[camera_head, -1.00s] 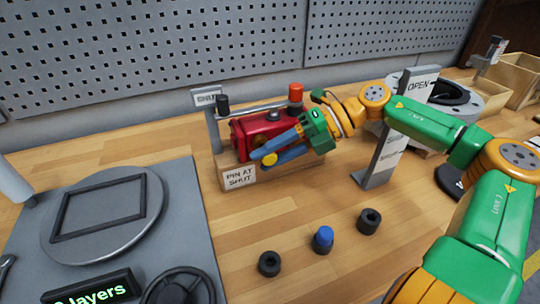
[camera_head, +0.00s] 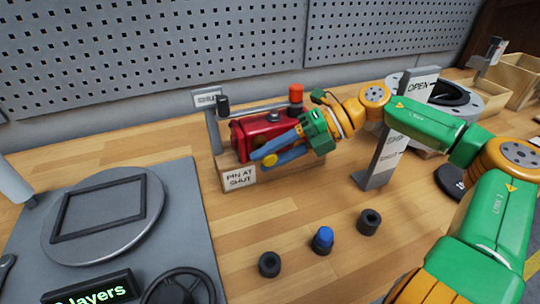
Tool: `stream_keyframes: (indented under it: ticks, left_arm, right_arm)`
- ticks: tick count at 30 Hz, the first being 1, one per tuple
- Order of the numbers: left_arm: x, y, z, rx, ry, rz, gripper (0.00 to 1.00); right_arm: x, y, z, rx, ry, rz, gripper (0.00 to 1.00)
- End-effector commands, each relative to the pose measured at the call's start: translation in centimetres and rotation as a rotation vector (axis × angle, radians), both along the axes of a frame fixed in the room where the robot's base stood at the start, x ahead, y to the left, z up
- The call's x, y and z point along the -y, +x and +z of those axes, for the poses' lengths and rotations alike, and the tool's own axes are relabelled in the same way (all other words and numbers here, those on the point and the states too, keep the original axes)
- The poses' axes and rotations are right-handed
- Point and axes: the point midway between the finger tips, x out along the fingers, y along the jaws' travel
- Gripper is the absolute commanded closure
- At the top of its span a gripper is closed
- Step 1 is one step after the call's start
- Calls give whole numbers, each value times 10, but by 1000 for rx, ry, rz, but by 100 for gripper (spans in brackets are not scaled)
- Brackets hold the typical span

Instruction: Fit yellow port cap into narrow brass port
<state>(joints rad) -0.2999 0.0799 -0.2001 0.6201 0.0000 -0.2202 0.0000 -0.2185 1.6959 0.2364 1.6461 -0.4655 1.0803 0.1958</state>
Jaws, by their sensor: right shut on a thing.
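The yellow port cap (camera_head: 270,160) shows as a small yellow disc at the fingertips of my right gripper (camera_head: 268,156). The right gripper's blue fingers are shut on it, in front of the red valve actuator (camera_head: 252,131). The actuator sits on a wooden base with a "PIN AT SHUT" label (camera_head: 239,177). The narrow brass port is not visible; my fingers cover part of the actuator's front. I cannot tell whether the cap touches the actuator. My left gripper is not in view.
Two black ring holders (camera_head: 269,264) and (camera_head: 369,222) stand on the table, with a blue cap (camera_head: 323,238) in a holder between them. A "SHUT" post (camera_head: 212,122) and an "OPEN" post (camera_head: 385,160) flank the actuator.

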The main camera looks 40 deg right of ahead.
Motion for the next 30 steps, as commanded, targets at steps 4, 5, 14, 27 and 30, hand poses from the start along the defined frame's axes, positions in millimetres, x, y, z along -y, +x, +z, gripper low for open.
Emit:
stream_keyframes:
  ticks: [4,5,14,27,30]
  left_arm:
    - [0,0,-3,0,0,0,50]
    - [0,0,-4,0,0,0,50]
    - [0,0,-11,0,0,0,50]
    - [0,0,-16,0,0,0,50]
    - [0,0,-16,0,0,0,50]
  right_arm:
    - [2,2,-2,-3,-2,-1,100]
    - [2,2,-2,-3,-2,-1,100]
    - [5,9,-2,-5,-3,-4,100]
    - [5,17,0,-1,0,-2,29]
    - [5,16,0,-1,0,-2,29]
